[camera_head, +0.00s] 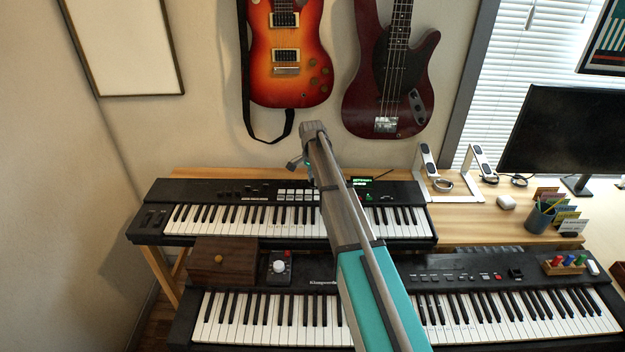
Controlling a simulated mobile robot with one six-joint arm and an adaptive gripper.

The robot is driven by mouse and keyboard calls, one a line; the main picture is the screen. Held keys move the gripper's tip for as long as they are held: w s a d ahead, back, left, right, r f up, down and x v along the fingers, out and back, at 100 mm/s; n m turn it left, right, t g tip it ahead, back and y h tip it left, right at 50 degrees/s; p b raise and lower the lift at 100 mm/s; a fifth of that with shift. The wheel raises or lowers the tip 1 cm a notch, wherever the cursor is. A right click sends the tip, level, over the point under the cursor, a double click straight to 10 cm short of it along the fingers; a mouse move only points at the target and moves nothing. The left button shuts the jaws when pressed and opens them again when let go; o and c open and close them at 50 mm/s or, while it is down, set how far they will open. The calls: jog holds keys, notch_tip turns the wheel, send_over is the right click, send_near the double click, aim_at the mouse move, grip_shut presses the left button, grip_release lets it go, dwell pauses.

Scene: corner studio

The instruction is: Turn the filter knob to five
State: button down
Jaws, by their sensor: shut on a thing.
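The black upper synthesizer (230,191) stands on the wooden desk, with buttons, small controls and a lit green display (362,181) on its panel. My arm reaches up from the bottom across both keyboards, and its wrist bends down over this panel. My gripper (311,178) is mostly hidden behind my own arm, just left of the display. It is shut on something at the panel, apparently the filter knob. The fingertips, the knob and its pointer are hidden, so its setting cannot be read.
A small box with a white knob (279,267) and a wooden box (221,261) sit on the lower keyboard (500,309). A white stand (457,196), a pen cup (538,220) and a monitor (563,130) are at right. Two guitars hang behind my wrist.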

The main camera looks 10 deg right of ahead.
jog(key=shift+a, duration=0.1)
jog(key=shift+n, duration=0.3)
jog(key=n, duration=0.9)
jog(key=shift+n+t, duration=0.3)
jog(key=shift+n, duration=0.1)
dwell(0.4)
jog(key=c, duration=0.5)
grip_release()
